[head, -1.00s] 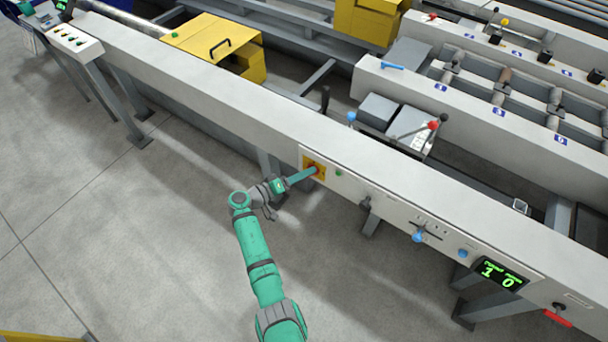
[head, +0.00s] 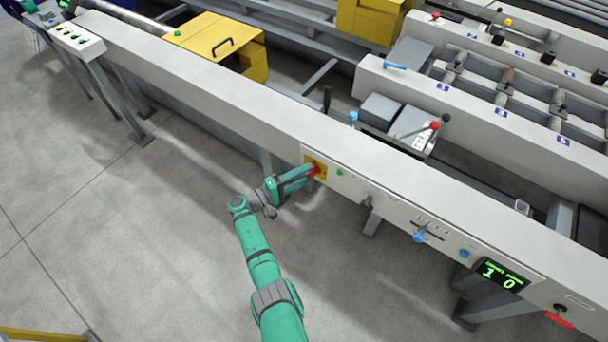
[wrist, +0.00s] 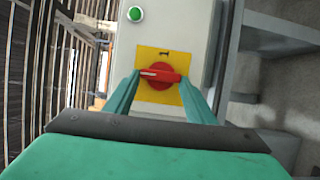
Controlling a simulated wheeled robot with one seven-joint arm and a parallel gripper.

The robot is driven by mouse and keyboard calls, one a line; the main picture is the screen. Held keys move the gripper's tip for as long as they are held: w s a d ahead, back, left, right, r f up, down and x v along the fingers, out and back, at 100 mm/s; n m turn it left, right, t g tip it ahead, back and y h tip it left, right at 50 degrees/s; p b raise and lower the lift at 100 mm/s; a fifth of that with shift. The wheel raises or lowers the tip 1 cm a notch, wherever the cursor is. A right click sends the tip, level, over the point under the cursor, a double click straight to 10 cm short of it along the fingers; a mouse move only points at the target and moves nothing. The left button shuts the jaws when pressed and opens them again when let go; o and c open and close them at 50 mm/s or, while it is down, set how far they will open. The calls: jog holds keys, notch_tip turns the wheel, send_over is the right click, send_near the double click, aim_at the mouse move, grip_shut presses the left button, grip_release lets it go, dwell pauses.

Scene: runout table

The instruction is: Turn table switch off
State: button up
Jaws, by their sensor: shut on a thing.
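The table switch is a red rotary knob (wrist: 160,76) on a yellow plate (wrist: 172,100), set in the light grey front panel. Its bar lies crosswise in the wrist view, with a white mark toward the left. A dark "1" shows on the plate above it. In the head view the red knob (head: 315,171) shows at the fingertips. My gripper (wrist: 159,78) is shut on the knob, one teal finger at each end of the bar. In the head view my gripper (head: 308,171) reaches the panel from the left.
A green button (wrist: 135,14) sits beside the yellow plate. Along the panel to the right are a black knob (head: 367,203), a blue-handled lever (head: 420,237), a blue button (head: 463,254) and a green-lit display (head: 501,275). The floor in front is clear.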

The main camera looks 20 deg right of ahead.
dwell(0.3)
jog(key=o, duration=1)
jog(key=shift+o, duration=0.2)
jog(key=v, duration=1.1)
